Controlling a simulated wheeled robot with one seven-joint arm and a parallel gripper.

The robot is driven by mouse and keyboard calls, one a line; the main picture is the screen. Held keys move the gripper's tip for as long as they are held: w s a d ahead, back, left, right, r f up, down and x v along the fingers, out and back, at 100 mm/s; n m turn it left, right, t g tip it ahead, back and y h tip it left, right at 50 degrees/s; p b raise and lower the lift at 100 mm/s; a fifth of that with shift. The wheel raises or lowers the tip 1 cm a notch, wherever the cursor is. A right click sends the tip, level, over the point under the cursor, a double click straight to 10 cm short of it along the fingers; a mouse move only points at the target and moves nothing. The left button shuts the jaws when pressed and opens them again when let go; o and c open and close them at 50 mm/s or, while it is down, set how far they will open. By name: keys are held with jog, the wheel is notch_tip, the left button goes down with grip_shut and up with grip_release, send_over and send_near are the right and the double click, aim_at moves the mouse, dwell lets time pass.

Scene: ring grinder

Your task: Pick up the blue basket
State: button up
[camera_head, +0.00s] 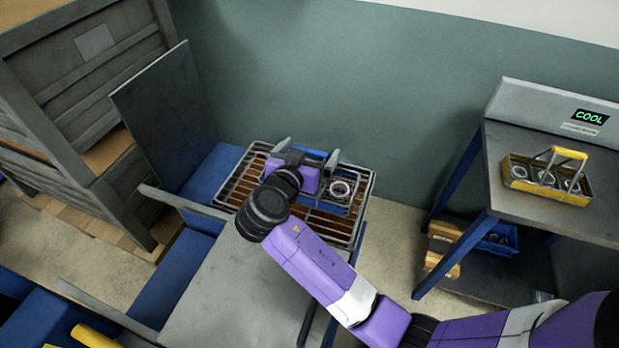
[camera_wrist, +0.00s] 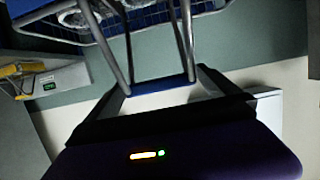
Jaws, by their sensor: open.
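The blue basket (camera_head: 334,203) holds rings and stands on a metal rack with brown slats (camera_head: 236,187), partly hidden by my gripper. Its wire side and rings show at the top of the wrist view (camera_wrist: 160,18). Its handle has metal rods and a blue grip bar (camera_wrist: 165,87). My gripper (camera_head: 307,155) is open over the basket. In the wrist view, the grip bar lies between the two dark fingers, with a gap visible on the right side. I cannot tell whether either finger touches it.
A yellow basket (camera_head: 548,182) with rings stands on the grey bench (camera_head: 500,155) at right, near a "COOL" display (camera_head: 590,116). A blue bin (camera_head: 498,240) and wooden pieces (camera_head: 440,262) sit below. A grey panel (camera_head: 165,110) and wooden crate (camera_head: 75,75) stand at left.

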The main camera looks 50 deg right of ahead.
jog(key=c, duration=1.7)
jog(key=shift+r, duration=0.1)
jog(key=shift+c, duration=1.2)
jog(key=shift+r, duration=0.1)
